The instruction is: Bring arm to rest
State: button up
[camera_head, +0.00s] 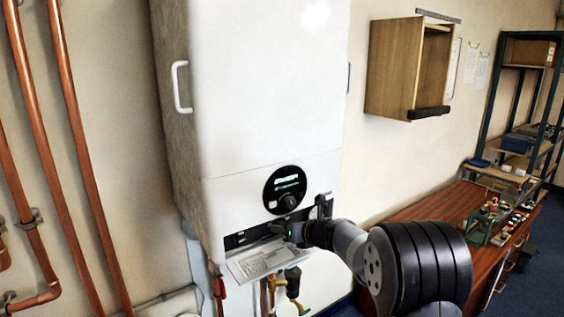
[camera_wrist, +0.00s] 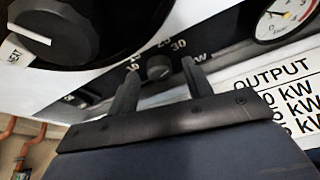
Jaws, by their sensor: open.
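My arm (camera_head: 350,241) reaches from the lower right to the front of a white wall-hung boiler (camera_head: 270,90). My gripper (camera_head: 286,229) is at the boiler's lower control strip, above an open, label-covered flap (camera_head: 262,260). In the wrist view my gripper (camera_wrist: 160,75) has its two dark fingers apart. A small round knob (camera_wrist: 160,68) marked with kW numbers shows between the fingertips. I cannot tell whether the fingers touch it. A large black dial (camera_wrist: 55,30) is at upper left and a gauge (camera_wrist: 284,17) at upper right.
Copper pipes (camera_head: 75,130) run down the left wall. Valves and pipes (camera_head: 293,285) hang below the boiler. An open wooden wall cabinet (camera_head: 395,65) is at upper right. A wooden bench (camera_head: 420,205) with small items and a shelf rack (camera_head: 520,90) stand at right.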

jog(key=shift+d, duration=0.15)
jog(key=b+v, duration=0.3)
jog(key=v, duration=0.8)
jog(key=p+x, duration=0.3)
jog(key=x, duration=0.8)
jog(key=shift+a, duration=0.25)
jog(key=shift+s+n+t+h, duration=0.1)
jog(key=shift+n+t+h, duration=0.2)
jog(key=shift+n+h, duration=0.35)
jog(key=shift+a+f+n+t+h+b, duration=0.1)
jog(key=shift+n+t+h+b, duration=0.55)
jog(key=shift+n, duration=0.8)
jog(key=shift+s+a+f+n+h+b, duration=0.15)
jog(key=shift+n+h+b, duration=0.15)
jog(key=shift+n+b, duration=0.5)
jog(key=n+t+b, duration=0.1)
jog(key=b, duration=0.3)
jog(key=shift+f+n+h+b, duration=0.1)
jog(key=shift+n+h+b, duration=0.2)
jog(key=shift+b, duration=0.05)
jog(key=v, duration=0.7)
jog(key=shift+s+r, duration=0.1)
jog(key=shift+r, duration=0.2)
jog(key=shift+v, duration=0.9)
